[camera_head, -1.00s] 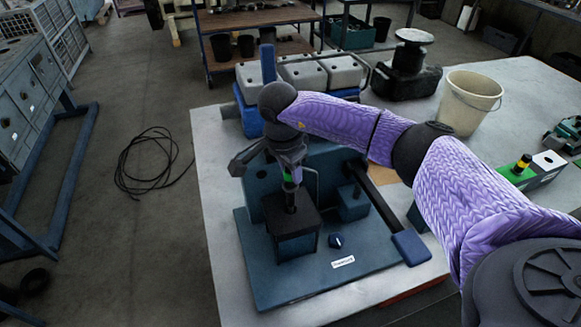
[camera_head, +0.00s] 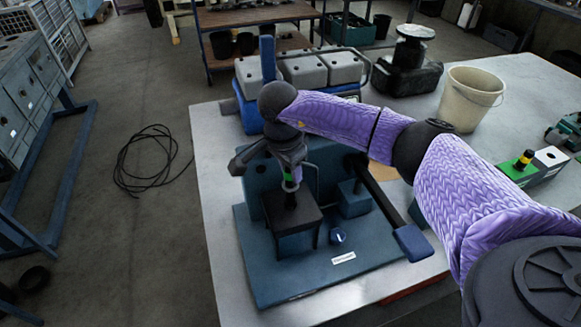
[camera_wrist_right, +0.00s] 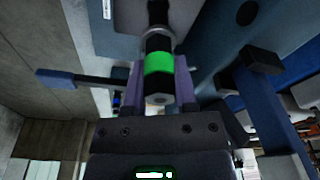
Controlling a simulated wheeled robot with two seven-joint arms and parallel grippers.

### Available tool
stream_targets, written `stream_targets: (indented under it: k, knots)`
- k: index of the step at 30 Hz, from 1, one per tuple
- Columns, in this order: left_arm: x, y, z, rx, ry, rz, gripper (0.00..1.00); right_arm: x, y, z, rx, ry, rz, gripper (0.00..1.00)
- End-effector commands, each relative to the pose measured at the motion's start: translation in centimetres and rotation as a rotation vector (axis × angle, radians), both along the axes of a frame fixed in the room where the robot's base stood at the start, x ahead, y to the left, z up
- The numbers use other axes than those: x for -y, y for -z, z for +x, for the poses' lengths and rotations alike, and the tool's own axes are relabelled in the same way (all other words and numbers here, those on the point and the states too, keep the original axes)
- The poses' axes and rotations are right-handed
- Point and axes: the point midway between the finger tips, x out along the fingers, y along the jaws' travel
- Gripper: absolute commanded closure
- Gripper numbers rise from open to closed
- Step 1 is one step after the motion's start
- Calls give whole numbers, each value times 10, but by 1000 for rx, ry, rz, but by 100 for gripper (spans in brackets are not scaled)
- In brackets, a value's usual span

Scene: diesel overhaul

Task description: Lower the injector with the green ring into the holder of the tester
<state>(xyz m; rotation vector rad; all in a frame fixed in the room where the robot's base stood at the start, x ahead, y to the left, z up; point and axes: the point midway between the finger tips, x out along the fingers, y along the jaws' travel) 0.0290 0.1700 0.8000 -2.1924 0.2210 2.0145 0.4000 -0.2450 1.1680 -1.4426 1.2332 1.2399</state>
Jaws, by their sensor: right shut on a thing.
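The injector with the green ring (camera_wrist_right: 159,64) is held in my right gripper (camera_wrist_right: 160,85), which is shut on it. In the head view the green ring (camera_head: 288,177) shows just below my right gripper (camera_head: 290,165), and the injector points down at the dark holder block (camera_head: 291,215) of the tester. Its lower end meets or enters the top of the block; how deep it sits is hidden. The tester (camera_head: 263,271) is a blue base with an upright back plate and a lever at its right. My left gripper is not in view.
A cream bucket (camera_head: 468,103) stands at the back right. A green block with a black and yellow injector (camera_head: 523,161) lies at the right. Grey canisters (camera_head: 305,73) stand behind the tester. The table is clear between bucket and tester's right side.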

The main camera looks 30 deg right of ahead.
Motion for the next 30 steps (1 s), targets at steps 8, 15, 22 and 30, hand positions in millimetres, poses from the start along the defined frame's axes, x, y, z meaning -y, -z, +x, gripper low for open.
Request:
stream_targets:
  k: [8, 15, 22, 30]
  knots:
    - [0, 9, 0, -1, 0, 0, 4, 0, 10, 0, 0, 0, 0, 100]
    - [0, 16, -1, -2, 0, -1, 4, 0, 19, 0, 0, 0, 0, 100]
    - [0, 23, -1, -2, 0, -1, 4, 0, 27, 0, 0, 0, 0, 100]
    - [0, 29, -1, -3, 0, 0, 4, 0, 35, 0, 0, 0, 0, 100]
